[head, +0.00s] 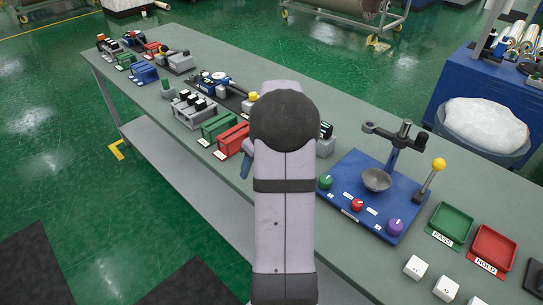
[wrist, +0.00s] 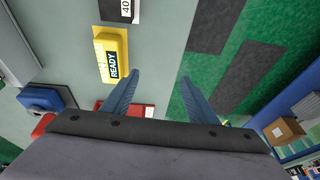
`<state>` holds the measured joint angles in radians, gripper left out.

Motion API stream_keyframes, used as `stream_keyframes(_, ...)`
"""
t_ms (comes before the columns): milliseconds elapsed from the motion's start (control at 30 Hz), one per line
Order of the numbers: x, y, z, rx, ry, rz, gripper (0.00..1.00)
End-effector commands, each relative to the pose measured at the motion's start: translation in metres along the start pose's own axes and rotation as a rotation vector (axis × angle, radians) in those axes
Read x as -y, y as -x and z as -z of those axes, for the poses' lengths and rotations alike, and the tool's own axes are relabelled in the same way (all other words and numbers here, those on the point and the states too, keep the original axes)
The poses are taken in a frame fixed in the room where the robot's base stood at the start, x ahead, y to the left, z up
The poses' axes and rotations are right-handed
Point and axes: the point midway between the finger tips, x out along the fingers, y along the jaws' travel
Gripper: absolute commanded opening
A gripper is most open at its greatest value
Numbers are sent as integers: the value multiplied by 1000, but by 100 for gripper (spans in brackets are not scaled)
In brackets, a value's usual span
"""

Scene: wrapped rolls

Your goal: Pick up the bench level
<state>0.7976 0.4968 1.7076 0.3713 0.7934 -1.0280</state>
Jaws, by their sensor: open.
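I cannot pick out a bench level for certain in either view. My gripper (wrist: 159,76) shows in the wrist view with its two blue fingers spread and nothing between them. In that view a yellow block labelled READY (wrist: 111,57) lies on the grey bench just left of the left finger. A red thing (wrist: 110,107) shows partly behind that finger. In the head view my arm covers the middle of the bench (head: 205,46), and most of my gripper is hidden behind it.
A blue test stand (head: 345,205) with a grey bowl stands right of my arm. A green PASS tray (head: 451,223), a red HOLD tray (head: 493,248) and white blocks (head: 417,267) lie nearer. Green bins (head: 217,124), red bins (head: 231,141) and several small devices stand left of my arm.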

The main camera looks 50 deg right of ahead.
Motion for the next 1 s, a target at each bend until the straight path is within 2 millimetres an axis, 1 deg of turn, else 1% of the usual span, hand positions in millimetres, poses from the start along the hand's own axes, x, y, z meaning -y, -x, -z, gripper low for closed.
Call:
stream_keyframes(33, -27, 11, -1, -21, -7, -13, 53)
stream_keyframes(100, -54, 16, -4, -45, 3, -28, 53)
stream_keyframes(200, -79, 22, -7, -69, 14, -45, 53)
stream_keyframes(300, -91, 24, -10, -80, 20, -54, 53)
stream_keyframes(467, -94, 24, -10, -84, 24, -56, 53)
stream_keyframes(733, -94, 5, -8, -81, 24, -55, 53)
stream_keyframes(1000, -93, -2, -7, -82, 23, -54, 53)
